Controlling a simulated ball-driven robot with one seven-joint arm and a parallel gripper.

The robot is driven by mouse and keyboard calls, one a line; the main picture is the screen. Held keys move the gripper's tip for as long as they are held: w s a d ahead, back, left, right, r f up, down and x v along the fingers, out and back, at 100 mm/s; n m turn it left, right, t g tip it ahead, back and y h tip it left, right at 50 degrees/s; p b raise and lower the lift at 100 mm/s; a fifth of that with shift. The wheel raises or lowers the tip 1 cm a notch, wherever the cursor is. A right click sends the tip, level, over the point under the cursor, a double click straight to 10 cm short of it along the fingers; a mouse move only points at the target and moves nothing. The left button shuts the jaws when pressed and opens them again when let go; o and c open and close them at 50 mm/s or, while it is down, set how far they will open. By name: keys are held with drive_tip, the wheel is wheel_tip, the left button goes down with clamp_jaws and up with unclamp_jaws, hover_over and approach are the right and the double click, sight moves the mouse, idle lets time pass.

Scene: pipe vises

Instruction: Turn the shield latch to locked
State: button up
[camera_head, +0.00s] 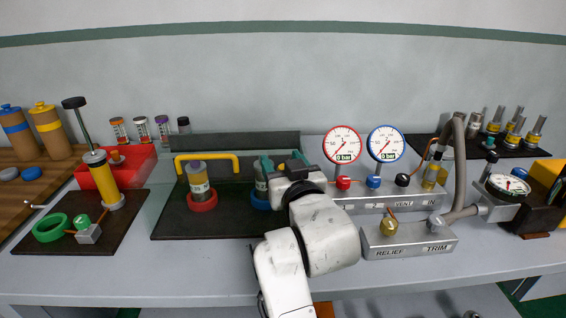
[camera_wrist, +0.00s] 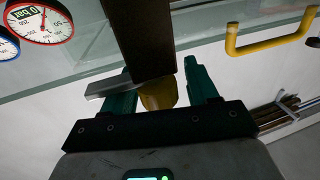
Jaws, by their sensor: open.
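My gripper (camera_head: 285,160) is at the right end of the dark shield panel (camera_head: 235,142), and its teal fingers straddle something there. In the wrist view the fingers (camera_wrist: 160,76) are apart, on either side of a yellow rounded piece (camera_wrist: 158,95), which looks like part of the latch. A flat grey bar (camera_wrist: 107,85) sticks out to the left beside it, near the left finger. A dark brown beam (camera_wrist: 140,38) runs up from there. Contact with the fingers cannot be told. My wrist hides the latch in the head view.
The shield's yellow handle (camera_head: 207,158) is left of my gripper. A cylinder in a red ring (camera_head: 202,202) stands below it, and one in a blue ring is partly hidden. Red (camera_head: 342,145) and blue (camera_head: 386,144) gauges stand close on the right, above the valve manifold (camera_head: 395,198).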

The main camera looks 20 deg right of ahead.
drive_tip(key=c, duration=0.9)
drive_tip(key=shift+c, duration=0.2)
